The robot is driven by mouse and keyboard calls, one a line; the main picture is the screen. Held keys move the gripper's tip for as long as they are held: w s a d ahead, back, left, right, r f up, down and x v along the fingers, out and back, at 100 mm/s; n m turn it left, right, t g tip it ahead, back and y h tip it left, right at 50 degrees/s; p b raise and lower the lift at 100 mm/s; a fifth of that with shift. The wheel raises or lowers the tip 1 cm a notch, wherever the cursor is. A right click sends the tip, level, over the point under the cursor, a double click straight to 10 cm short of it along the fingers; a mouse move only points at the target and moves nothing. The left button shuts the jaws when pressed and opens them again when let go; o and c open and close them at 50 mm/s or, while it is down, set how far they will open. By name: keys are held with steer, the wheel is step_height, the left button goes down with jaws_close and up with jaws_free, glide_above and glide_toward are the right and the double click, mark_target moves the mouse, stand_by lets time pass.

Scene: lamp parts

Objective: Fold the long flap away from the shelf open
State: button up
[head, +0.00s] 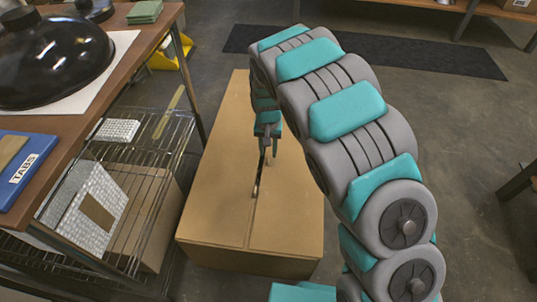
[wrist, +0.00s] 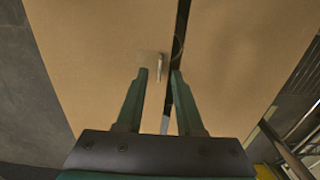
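A closed cardboard box (head: 215,205) stands on the floor, its two long flaps meeting at a lengthwise seam. The long flap away from the shelf (head: 292,205) is the right one in the head view and the left one in the wrist view (wrist: 85,60). It lies about flat. A narrow dark gap shows along the seam between the flaps. My gripper (head: 267,158) points down over the seam. In the wrist view its fingers (wrist: 159,72) are apart, near the gap. A small pale upright piece shows between them; I cannot tell what it is. Contact with the flap is unclear.
A wire shelf (head: 165,150) under a wooden table stands close along the box's left side, holding a white patterned box (head: 85,205). A black domed lamp shade (head: 50,60) sits on the table. Floor is open right of the box, with a dark mat (head: 400,52) behind.

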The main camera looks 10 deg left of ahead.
steer(key=shift+f, duration=1.35)
steer(key=shift+c, duration=0.3)
jaws_close()
